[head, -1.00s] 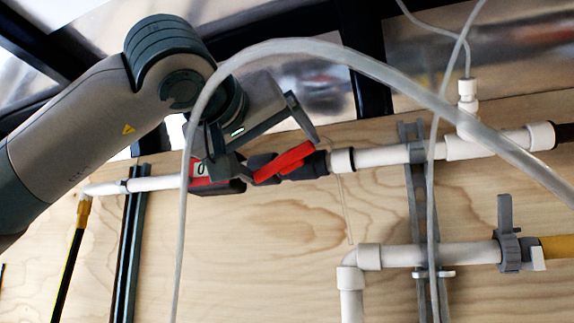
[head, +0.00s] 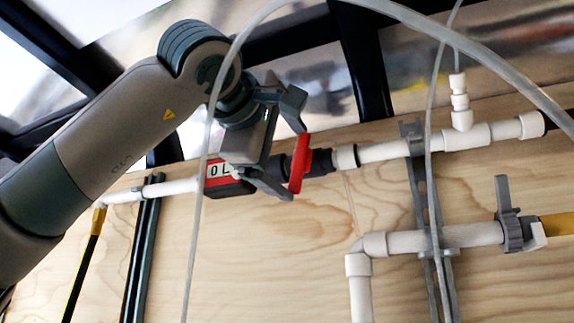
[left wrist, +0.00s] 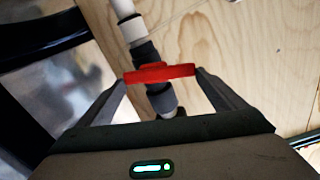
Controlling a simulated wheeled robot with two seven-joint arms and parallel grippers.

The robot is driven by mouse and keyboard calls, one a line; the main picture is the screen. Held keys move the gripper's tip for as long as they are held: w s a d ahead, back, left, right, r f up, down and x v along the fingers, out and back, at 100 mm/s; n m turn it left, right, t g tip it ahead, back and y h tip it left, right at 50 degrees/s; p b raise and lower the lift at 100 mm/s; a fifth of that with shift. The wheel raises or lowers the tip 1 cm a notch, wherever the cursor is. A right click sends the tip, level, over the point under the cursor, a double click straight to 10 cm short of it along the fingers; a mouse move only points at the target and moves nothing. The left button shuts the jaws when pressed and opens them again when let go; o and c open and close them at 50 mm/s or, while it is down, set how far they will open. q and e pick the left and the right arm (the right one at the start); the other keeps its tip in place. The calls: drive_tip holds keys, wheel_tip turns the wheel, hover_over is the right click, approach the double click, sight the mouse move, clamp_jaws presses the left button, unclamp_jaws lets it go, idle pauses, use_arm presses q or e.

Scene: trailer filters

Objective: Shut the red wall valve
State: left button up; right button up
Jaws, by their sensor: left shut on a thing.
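The red valve handle (head: 300,163) sits on a dark grey valve body (head: 321,161) in the white pipe run on the plywood wall. The handle lies crosswise to the pipe. My left gripper (head: 296,165) is shut on the handle, one finger at its upper end and one at its lower end. In the left wrist view the handle (left wrist: 160,73) spans from finger to finger of my left gripper (left wrist: 161,80), across the pipe. My right gripper is not in view.
A red and black meter (head: 222,178) sits left of the valve, partly hidden by my gripper. A clear hose (head: 400,12) arches in front of my arm. A grey-handled valve (head: 510,225) is at the lower right. Vertical grey struts (head: 430,205) carry the pipes.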

use_arm(q)
drive_tip(key=shift+s+d+f+n+b, duration=0.15)
drive_tip(key=shift+n+b, duration=0.5)
drive_tip(key=shift+n, duration=0.65)
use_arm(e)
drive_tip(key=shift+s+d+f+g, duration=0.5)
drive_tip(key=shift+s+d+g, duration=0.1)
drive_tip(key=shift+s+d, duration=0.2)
use_arm(q)
drive_tip(key=o, duration=1.3)
drive_tip(key=shift+s, duration=0.15)
drive_tip(key=shift+s, duration=0.25)
drive_tip(key=b+v, duration=0.3)
drive_tip(key=v, duration=1.3)
drive_tip(key=shift+s+a, duration=0.25)
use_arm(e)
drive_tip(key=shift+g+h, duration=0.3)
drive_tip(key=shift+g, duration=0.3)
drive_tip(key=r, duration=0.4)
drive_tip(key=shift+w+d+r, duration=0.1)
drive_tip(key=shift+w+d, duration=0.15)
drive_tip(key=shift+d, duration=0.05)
